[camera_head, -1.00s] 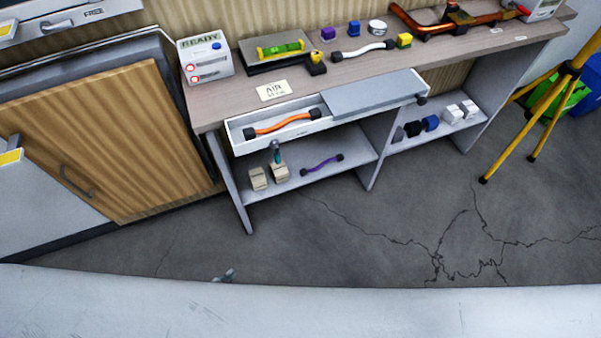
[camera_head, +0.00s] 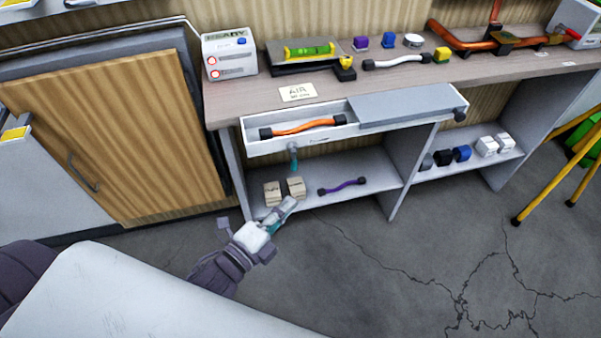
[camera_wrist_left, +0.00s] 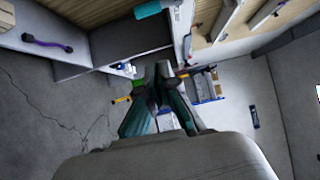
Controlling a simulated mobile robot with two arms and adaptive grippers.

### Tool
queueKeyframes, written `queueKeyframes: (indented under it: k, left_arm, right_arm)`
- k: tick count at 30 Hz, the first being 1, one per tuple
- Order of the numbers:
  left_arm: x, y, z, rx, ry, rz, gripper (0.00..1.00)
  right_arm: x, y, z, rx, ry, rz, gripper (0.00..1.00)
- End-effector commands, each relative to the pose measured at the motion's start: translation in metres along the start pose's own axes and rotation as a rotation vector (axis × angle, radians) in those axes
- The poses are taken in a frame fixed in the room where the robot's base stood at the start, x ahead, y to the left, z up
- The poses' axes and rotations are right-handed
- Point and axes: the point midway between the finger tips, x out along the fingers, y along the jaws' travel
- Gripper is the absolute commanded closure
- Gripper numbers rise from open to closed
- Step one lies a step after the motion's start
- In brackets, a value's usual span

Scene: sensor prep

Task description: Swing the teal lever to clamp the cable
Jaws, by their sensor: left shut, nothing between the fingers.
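The teal lever (camera_head: 293,158) hangs upright just below the front of the open drawer, above two beige blocks on the lower shelf. A teal piece (camera_wrist_left: 152,8), likely this lever, shows at the top of the left wrist view. My left gripper (camera_head: 288,207) is shut and empty, in front of the blocks and below the lever, apart from it. Its fingers (camera_wrist_left: 160,75) also show in the left wrist view. An orange cable (camera_head: 302,127) lies in the drawer. A purple cable (camera_head: 343,187) lies on the lower shelf. I cannot tell which cable the lever serves. My right gripper is not in view.
The white drawer (camera_head: 257,146) juts out under the bench top (camera_head: 232,105). Beige blocks (camera_head: 272,194) (camera_head: 296,187) stand on the lower shelf (camera_head: 385,178). A yellow tripod (camera_head: 545,190) stands at right. The cracked floor before the bench is clear.

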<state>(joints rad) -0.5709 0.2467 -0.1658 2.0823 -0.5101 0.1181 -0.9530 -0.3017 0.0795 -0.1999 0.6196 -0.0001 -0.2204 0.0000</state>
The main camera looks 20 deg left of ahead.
Motion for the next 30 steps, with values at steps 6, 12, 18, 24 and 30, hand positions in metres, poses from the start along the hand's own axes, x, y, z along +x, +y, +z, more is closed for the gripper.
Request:
queueKeyframes:
  k: [6, 12, 18, 24, 30]
  left_arm:
    - [0.009, -0.001, 0.0, -0.002, 0.0, -0.003, 1.0]
    - [0.044, -0.002, 0.001, -0.002, -0.001, -0.004, 1.0]
    - [0.088, -0.002, 0.0, -0.003, 0.0, -0.004, 1.0]
    - [0.094, 0.0, 0.02, 0.001, -0.001, 0.004, 1.0]
    - [0.088, 0.001, 0.035, -0.002, 0.0, 0.002, 1.0]
  right_arm:
    - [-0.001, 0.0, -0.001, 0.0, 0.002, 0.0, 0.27]
    - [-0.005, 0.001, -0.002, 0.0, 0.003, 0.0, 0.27]
    - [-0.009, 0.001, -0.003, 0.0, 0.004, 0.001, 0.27]
    - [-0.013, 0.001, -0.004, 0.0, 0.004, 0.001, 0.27]
    - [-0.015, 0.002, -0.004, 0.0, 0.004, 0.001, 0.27]
